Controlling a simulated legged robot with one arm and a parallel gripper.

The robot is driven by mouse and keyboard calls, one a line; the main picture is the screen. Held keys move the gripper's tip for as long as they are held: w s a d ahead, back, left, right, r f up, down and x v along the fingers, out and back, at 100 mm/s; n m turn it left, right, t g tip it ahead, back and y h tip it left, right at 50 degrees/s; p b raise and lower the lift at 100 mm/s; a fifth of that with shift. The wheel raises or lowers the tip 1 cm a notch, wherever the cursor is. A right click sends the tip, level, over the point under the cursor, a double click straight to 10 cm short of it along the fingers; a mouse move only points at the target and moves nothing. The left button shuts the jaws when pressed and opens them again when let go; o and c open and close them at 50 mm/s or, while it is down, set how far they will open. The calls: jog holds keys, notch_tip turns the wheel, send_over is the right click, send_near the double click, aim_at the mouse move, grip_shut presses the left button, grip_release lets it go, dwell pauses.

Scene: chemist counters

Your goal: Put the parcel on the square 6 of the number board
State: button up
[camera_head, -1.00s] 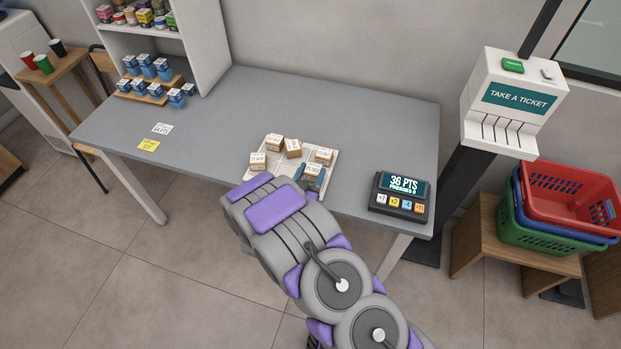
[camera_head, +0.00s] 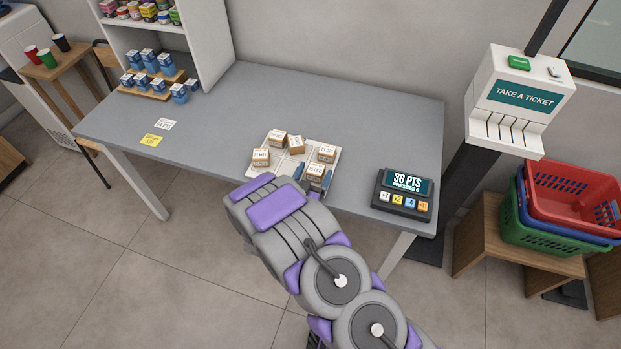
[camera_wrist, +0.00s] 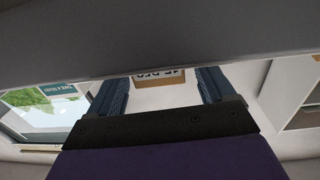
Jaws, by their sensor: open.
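The number board (camera_head: 333,157) is a white gridded board near the front edge of the grey table. Several small brown-and-white parcels stand on it: a back left one (camera_head: 278,138), a middle one (camera_head: 296,145), a left one (camera_head: 261,157), a right one (camera_head: 326,153) and a front one (camera_head: 315,172). The square numbers cannot be read. My gripper (camera_head: 314,183) is open at the board's front edge, its blue fingers around or just in front of the front parcel. In the wrist view a parcel (camera_wrist: 160,78) shows between the two open fingers (camera_wrist: 162,88); contact cannot be told.
A points keypad (camera_head: 403,195) stands at the table's front right. White and yellow tags (camera_head: 152,140) lie on the left. Blue boxes (camera_head: 158,85) stand by the shelf at the back left. A ticket machine (camera_head: 520,100) and stacked baskets (camera_head: 560,210) are at right.

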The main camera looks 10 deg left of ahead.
jog(key=s+a+p, duration=0.1)
jog(key=s+p, duration=0.1)
jog(key=s, duration=1)
jog(key=shift+a+p, duration=0.25)
jog(key=shift+p, duration=0.05)
jog(key=shift+w, duration=0.1)
jog(key=w+a+r+m+g+y, duration=0.25)
jog(key=w+r+g, duration=0.2)
jog(key=g, duration=0.25)
jog(key=s+d+r+n+g+y, duration=0.1)
jog(key=s+d+r+g+y, duration=0.15)
jog(key=r, duration=0.35)
jog(key=s+d+r+n+g+y, duration=0.1)
jog(key=s+d+r+n+g, duration=0.15)
jog(key=r, duration=0.35)
jog(key=s+d+r+g+h, duration=0.2)
jog(key=s+d+r, duration=0.3)
jog(key=s+d, duration=0.8)
jog(key=s+d+r+g+h, duration=0.1)
jog(key=s+d+r+g, duration=0.4)
jog(key=s+d, duration=0.8)
jog(key=shift+s+d+r+g+h, duration=0.35)
jog(key=shift+s+r, duration=0.3)
jog(key=shift+s, duration=0.25)
